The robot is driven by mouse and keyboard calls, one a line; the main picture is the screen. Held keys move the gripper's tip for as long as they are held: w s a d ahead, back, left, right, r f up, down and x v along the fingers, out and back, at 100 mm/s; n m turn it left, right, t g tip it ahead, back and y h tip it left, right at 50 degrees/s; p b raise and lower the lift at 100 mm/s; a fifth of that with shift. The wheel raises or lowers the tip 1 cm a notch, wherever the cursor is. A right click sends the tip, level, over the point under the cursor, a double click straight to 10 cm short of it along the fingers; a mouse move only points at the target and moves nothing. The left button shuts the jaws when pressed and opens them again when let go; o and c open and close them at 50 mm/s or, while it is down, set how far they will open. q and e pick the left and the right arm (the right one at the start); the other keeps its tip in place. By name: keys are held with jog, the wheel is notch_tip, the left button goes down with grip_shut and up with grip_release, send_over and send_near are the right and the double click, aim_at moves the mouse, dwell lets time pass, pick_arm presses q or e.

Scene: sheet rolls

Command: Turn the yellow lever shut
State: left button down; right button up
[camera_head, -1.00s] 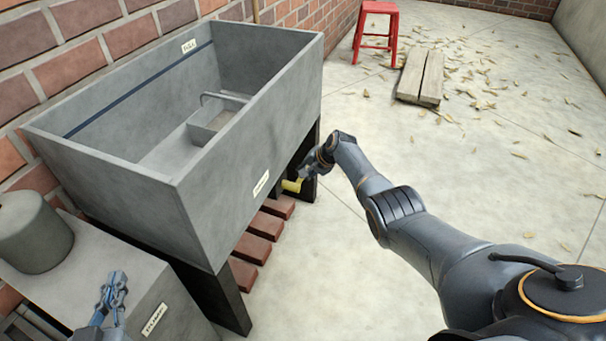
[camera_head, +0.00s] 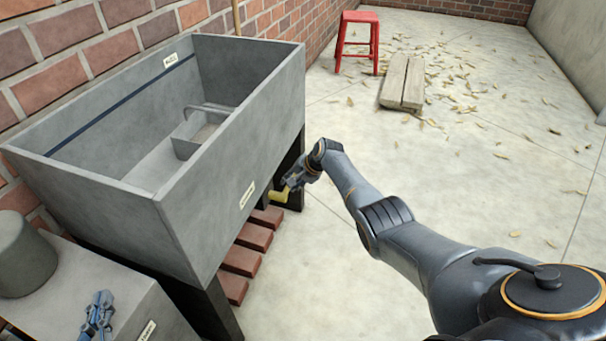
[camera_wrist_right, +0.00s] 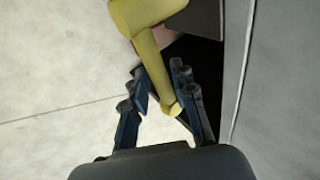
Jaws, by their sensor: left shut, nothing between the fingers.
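The yellow lever (camera_head: 279,195) sticks out below the front wall of the grey trough (camera_head: 215,180), near its far right leg. In the right wrist view the lever (camera_wrist_right: 152,60) runs down from a thicker yellow body, and its tip lies between my right fingers, closer to the right-hand one. My right gripper (camera_wrist_right: 164,100) is open around the tip; I cannot tell whether a finger touches it. In the head view my right gripper (camera_head: 292,184) is small and partly hides the lever. My left gripper (camera_head: 98,312) is shut and empty at the lower left, over the grey block.
The labelled grey block (camera_head: 110,285) with a grey cylinder (camera_head: 22,258) stands at the lower left. Bricks (camera_head: 242,260) lie under the trough. A red stool (camera_head: 358,40), planks (camera_head: 403,82) and scattered leaves are farther back.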

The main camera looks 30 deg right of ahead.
jog(key=v, duration=1.1)
jog(key=shift+s+r, duration=0.15)
jog(key=shift+d, duration=0.1)
